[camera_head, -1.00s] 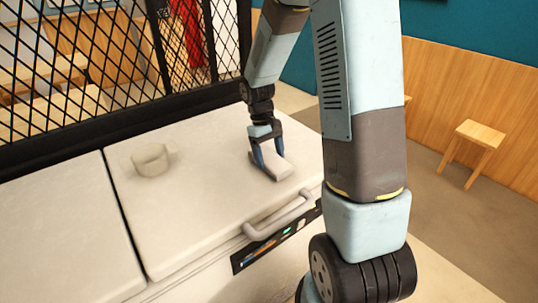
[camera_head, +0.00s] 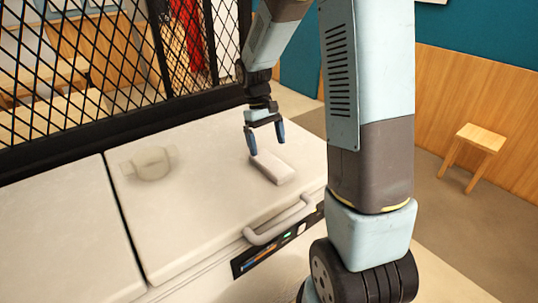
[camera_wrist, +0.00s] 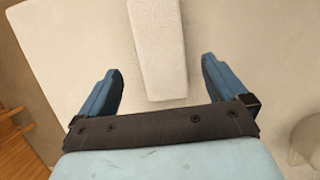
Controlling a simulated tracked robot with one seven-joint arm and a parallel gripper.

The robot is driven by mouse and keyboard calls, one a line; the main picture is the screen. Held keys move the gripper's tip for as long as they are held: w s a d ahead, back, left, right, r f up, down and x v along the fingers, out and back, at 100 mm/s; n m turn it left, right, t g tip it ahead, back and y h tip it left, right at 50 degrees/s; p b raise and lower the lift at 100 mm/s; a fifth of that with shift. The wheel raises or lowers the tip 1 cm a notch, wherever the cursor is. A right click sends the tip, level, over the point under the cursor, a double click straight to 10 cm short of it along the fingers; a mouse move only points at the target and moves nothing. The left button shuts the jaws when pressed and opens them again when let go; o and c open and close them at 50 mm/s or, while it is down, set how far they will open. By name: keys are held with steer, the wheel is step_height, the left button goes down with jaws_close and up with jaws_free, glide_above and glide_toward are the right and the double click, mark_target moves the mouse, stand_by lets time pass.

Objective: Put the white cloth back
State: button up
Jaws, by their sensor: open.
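The white cloth (camera_head: 272,168) is a folded, oblong block lying flat on the white lid (camera_head: 205,200), right of its middle. It also shows in the wrist view (camera_wrist: 158,45), running away from between my fingers. My gripper (camera_head: 266,149) is open and empty, its two blue fingers pointing down just above the far end of the cloth. In the wrist view my gripper (camera_wrist: 162,90) has its fingers spread wide, one on each side of the cloth's near end, apart from it.
A pale round handle or dish (camera_head: 153,163) sits on the lid to the left. A grey bar handle (camera_head: 280,222) runs along the lid's front edge. A black mesh screen (camera_head: 110,75) stands behind. A wooden stool (camera_head: 480,140) is on the floor at right. The lid's middle is clear.

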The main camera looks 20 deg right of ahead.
steer(key=s+r+m+t, duration=0.15)
steer(key=s+r, duration=0.25)
steer(key=r, duration=0.4)
steer(key=s+r+t, duration=0.2)
steer(key=s+r, duration=0.2)
steer(key=r, duration=0.4)
steer(key=s+r+m+t, duration=0.1)
steer(key=s+r+t, duration=0.1)
steer(key=s, duration=0.4)
steer(key=s+r+m+t+y, duration=0.1)
steer(key=s+t, duration=0.2)
steer(key=s, duration=0.4)
steer(key=shift+s+d+r, duration=0.25)
steer(key=shift+s+r, duration=0.05)
steer(key=shift+r, duration=0.1)
